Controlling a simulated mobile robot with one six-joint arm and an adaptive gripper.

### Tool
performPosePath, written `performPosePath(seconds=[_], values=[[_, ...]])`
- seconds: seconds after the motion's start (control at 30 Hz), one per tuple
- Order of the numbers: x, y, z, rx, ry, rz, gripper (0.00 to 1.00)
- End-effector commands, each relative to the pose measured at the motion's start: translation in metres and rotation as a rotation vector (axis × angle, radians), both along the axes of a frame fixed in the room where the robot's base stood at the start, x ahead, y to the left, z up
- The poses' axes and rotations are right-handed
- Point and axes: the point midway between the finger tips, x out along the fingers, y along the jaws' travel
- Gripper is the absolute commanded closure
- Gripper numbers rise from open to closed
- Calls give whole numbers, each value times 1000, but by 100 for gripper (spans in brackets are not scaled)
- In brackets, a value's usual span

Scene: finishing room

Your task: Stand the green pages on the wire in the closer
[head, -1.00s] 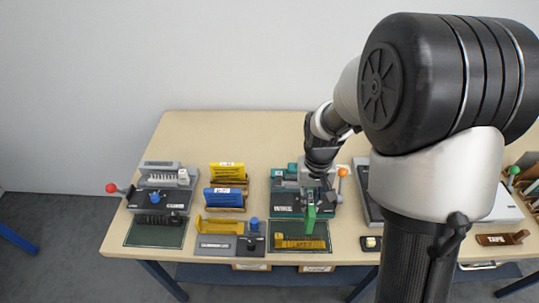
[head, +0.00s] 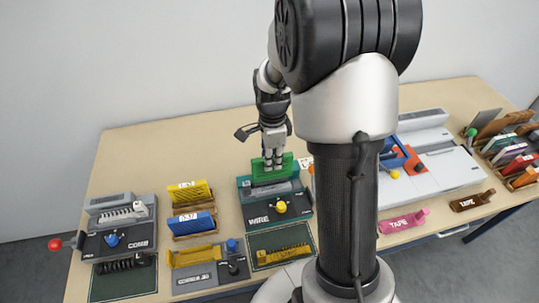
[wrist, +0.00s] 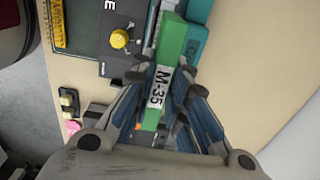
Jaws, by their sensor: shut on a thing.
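My gripper (head: 273,163) is shut on the green pages (head: 286,169), holding them from above by the upper edge. The pages stand upright, their broad face towards the head camera. A white M-35 label shows on their edge (wrist: 172,45) in the wrist view, between my fingers. The closer (head: 257,211) is a dark and teal machine marked WIRE with a yellow knob (head: 281,207). The pages are over its back part; I cannot tell whether they touch it. The wire is hidden.
Left of the closer stand yellow pages (head: 190,193) and blue pages (head: 193,222) in holders, then the COMB machine (head: 118,240) with a red-ended lever. A mat with a yellow strip (head: 283,256) lies in front.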

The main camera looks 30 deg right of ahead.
Motion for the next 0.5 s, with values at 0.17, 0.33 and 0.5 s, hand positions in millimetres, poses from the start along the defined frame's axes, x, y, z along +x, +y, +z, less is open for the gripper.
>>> performPosePath(seconds=[0.17,0.33,0.5], values=[[0,0,-18,0,1,2,100],[0,0,-37,0,1,3,100],[0,0,-50,0,0,3,100]])
